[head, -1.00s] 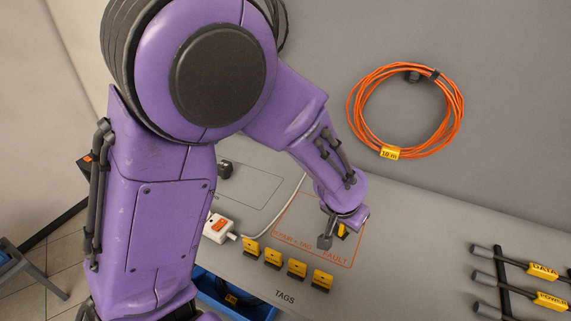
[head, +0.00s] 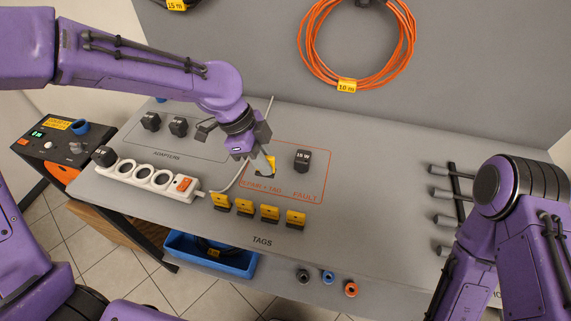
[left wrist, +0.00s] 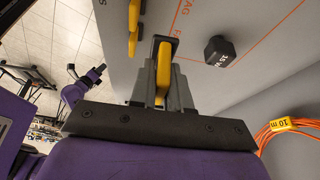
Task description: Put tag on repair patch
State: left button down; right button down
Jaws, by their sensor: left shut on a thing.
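The repair patch (head: 322,188) is an orange outline on the grey bench, lettered with TAG and FAULT. My left gripper (head: 264,158) is over the left part of this patch in the head view, pointing down. It is shut on a yellow tag (head: 271,160) with a black end; in the left wrist view the tag (left wrist: 163,68) sits between the two fingers. Whether the tag touches the bench cannot be told. A black 15 W adapter (head: 302,160) stands in the patch, right of the gripper; it also shows in the left wrist view (left wrist: 219,51). My right gripper is out of view.
Several more yellow tags (head: 244,207) stand in a row in front of the patch. A white power strip (head: 145,178) lies left, its cable running behind the gripper. A blue bin (head: 210,255) hangs below the front edge.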

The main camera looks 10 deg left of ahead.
pick_arm(q)
jog(key=w+a+f+p, duration=0.1)
jog(key=w+f, duration=0.2)
jog(key=w, duration=0.1)
jog(key=w+a+f+p, duration=0.1)
jog(key=w+f+p, duration=0.1)
jog(key=w+f, duration=0.1)
jog(key=w+a+f+p, duration=0.1)
jog(key=w+f+p, duration=0.1)
jog(key=w, duration=0.4)
jog(key=shift+f, duration=0.55)
notch_tip(320, 180, down, 4)
jog(key=shift+w+r+p, duration=0.15)
jog(key=shift+r+p, duration=0.1)
jog(key=shift+p, duration=0.25)
jog(key=shift+w+f, duration=0.1)
jog(key=shift+f, duration=0.05)
jog(key=shift+f+b, duration=0.15)
jog(key=shift+b, duration=0.15)
jog(key=c, duration=1.1)
grip_release()
jog(key=shift+r+p, duration=0.25)
jog(key=shift+p, duration=0.05)
jog(key=b+v, duration=0.3)
jog(key=v, duration=0.9)
